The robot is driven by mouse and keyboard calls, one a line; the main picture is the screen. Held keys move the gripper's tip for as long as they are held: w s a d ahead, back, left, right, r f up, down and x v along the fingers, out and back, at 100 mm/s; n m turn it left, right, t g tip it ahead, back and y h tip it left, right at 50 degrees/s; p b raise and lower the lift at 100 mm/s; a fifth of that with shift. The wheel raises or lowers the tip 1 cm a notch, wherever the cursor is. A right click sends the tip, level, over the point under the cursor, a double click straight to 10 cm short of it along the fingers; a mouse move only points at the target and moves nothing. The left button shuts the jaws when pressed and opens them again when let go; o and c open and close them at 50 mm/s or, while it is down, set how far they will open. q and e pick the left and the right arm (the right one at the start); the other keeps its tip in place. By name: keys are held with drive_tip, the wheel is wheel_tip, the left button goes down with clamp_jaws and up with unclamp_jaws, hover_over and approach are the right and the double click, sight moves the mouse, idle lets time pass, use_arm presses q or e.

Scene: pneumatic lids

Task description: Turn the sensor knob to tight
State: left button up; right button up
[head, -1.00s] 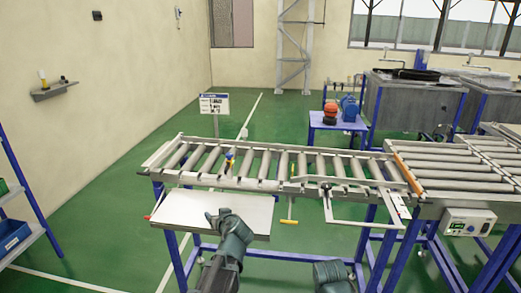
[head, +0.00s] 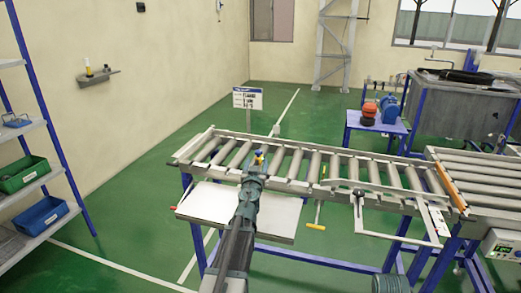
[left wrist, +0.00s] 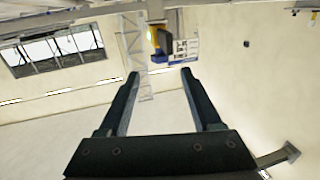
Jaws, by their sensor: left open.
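The small yellow and blue sensor (head: 258,157) stands on the near rail of the roller conveyor. In the left wrist view the sensor (left wrist: 158,40) shows at the top, yellow with a dark face, just beyond and between my fingertips. I cannot make out its knob or that knob's setting. My left gripper (left wrist: 160,73) is open and empty, with its two dark fingers on either side of the line to the sensor and apart from it. In the head view my left gripper (head: 253,170) is just in front of the sensor and partly covers it. My right gripper is out of view.
The roller conveyor (head: 290,184) has a pale tray (head: 208,203) below its near left side. A white frame handle (head: 392,236) juts out at right. A yellow-ended lever (head: 316,227) hangs below the rail. A shelf rack with green (head: 24,175) and blue bins (head: 38,215) stands left.

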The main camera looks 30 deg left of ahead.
sight(259, 150)
use_arm(q)
drive_tip(key=x, duration=1.2)
drive_tip(key=shift+a+f, duration=0.1)
drive_tip(key=shift+s, duration=0.1)
clamp_jaws()
